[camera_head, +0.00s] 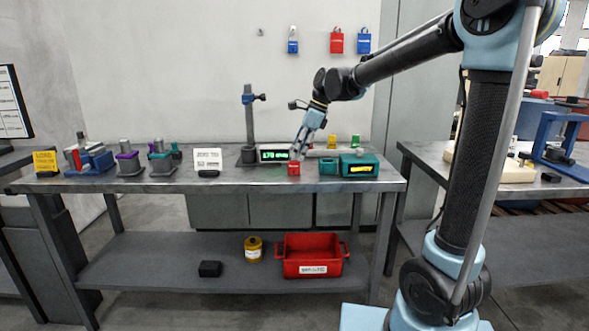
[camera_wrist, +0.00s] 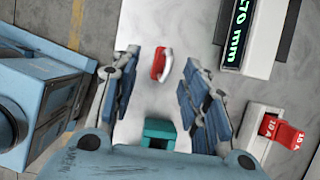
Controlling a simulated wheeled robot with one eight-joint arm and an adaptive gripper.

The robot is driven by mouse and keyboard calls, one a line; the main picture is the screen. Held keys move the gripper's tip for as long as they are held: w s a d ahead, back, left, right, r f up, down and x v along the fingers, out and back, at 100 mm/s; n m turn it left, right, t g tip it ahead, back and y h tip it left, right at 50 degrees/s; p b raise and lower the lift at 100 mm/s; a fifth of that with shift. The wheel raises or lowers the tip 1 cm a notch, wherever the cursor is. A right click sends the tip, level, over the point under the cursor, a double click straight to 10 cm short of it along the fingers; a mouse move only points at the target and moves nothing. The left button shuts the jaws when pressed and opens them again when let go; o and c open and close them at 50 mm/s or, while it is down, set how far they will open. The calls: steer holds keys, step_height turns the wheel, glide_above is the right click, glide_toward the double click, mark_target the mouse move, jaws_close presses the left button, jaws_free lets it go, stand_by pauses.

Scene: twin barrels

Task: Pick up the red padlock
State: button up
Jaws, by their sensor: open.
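The red padlock (camera_head: 294,168) appears as a small red block with a pale label at the front of the grey workbench, in front of the digital display. In the wrist view the red padlock (camera_wrist: 159,64) shows from above as a narrow red shape with a pale part. My gripper (camera_head: 300,150) reaches down just above it. In the wrist view my gripper (camera_wrist: 159,82) is open, with a finger on each side of the padlock in the picture. The fingers look clear of it. I cannot tell the exact height gap.
A small teal block (camera_head: 328,166) and a teal device (camera_head: 360,166) stand to the right. The display (camera_head: 274,154) stands behind. A white label stand (camera_head: 208,161) is to the left. Blue and red tagged items (camera_head: 336,41) hang on the wall. A red bin (camera_head: 312,255) is below.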

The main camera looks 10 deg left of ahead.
mark_target(294, 161)
steer(key=shift+w+x, duration=0.2)
steer(key=shift+x, duration=2.35)
jaws_close()
